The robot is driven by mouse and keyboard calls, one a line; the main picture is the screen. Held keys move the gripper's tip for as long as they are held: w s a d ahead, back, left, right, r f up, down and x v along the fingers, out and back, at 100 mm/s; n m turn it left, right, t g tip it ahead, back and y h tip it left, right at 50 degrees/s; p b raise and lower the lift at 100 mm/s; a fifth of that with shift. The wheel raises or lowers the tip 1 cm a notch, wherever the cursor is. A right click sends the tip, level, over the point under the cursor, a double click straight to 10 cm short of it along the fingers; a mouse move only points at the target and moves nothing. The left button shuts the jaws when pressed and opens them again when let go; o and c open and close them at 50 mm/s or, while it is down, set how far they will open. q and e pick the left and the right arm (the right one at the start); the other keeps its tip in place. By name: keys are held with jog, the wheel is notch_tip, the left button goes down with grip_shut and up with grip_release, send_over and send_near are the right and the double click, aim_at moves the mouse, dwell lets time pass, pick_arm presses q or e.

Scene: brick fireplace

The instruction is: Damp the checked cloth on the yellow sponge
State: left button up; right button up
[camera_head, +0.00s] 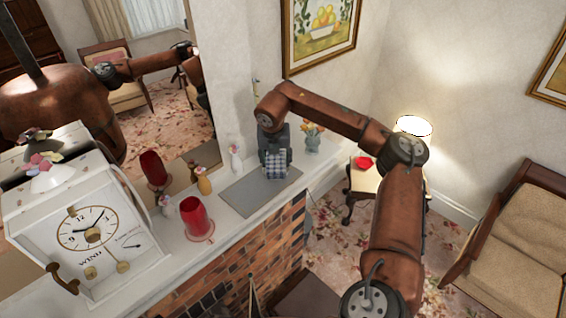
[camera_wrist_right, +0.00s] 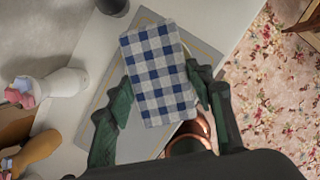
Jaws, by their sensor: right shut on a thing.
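The blue-and-white checked cloth (camera_head: 276,163) is at my right gripper (camera_head: 274,150), over the grey mat (camera_head: 250,193) on the mantel. In the right wrist view the cloth (camera_wrist_right: 160,75) hangs between the two dark green fingers of my right gripper (camera_wrist_right: 158,95), which is shut on it. The mat (camera_wrist_right: 130,148) shows below and around the cloth there. I cannot tell whether the cloth touches the mat. I do not see the yellow sponge in either view; the cloth and gripper hide part of the mat. My left gripper is not in view.
A white vase (camera_head: 236,160), a yellow vase (camera_head: 204,182) and a red glass (camera_head: 196,217) stand left of the mat. A grey flower vase (camera_head: 312,141) stands beyond it. A white clock (camera_head: 85,225) fills the mantel's left end. The mirror (camera_head: 140,90) rises behind.

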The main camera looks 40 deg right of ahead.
aim_at(275, 162)
jog(key=shift+f, duration=0.15)
jog(key=shift+r+p, duration=2)
jog(key=shift+r, duration=1.65)
jog(key=shift+a+f, duration=0.1)
jog(key=shift+a, duration=0.05)
